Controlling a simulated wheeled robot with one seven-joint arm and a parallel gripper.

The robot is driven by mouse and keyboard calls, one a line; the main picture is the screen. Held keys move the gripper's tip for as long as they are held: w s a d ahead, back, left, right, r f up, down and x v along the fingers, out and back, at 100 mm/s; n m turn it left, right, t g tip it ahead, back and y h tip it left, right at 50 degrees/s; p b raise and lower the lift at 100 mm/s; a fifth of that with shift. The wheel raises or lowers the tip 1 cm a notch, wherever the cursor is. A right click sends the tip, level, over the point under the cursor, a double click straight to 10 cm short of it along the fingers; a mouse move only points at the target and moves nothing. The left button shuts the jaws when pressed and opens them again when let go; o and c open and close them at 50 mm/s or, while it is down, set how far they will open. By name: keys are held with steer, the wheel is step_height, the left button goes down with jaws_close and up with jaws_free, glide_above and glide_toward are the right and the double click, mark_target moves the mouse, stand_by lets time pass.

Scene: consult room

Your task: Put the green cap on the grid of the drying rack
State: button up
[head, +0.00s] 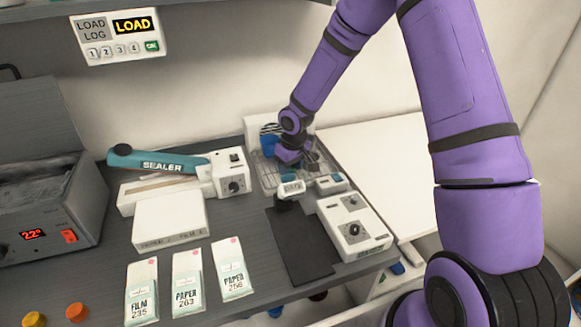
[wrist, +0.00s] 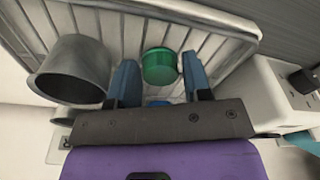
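The green cap (wrist: 160,66) sits on the wire grid of the drying rack (wrist: 110,28) in the wrist view, upright as far as I can tell. My gripper (wrist: 160,72) is at the rack with its two blue fingers spread on either side of the cap. A narrow gap shows between the cap and the right finger; the left finger is very close to it, contact unclear. In the head view the rack (head: 266,181) stands at the back of the counter. My gripper (head: 290,158) is over it, and the cap is hidden there.
A white device (wrist: 285,95) stands close on the right. In the head view, a sealer (head: 205,178) is left of the rack and a white control box (head: 352,228) is in front.

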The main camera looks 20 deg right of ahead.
steer(key=s+d+r+m+t+h, duration=0.1)
steer(key=s+r, duration=0.3)
steer(key=r, duration=0.7)
steer(key=s+d+r+h, duration=0.15)
steer(key=s+r, duration=0.25)
steer(key=r, duration=0.8)
steer(key=s+d+r+m+t, duration=0.1)
steer(key=s+r, duration=0.3)
steer(key=s, duration=0.5)
steer(key=s+d+r+m+t+y, duration=0.1)
steer(key=s+r, duration=0.3)
steer(key=s, duration=0.5)
steer(key=s+d+r+m+t+y, duration=0.1)
steer(key=s+r, duration=0.3)
steer(key=s, duration=0.5)
steer(key=shift+d+r+m, duration=0.35)
steer(key=shift+d+m, duration=0.15)
steer(key=shift+d, duration=0.05)
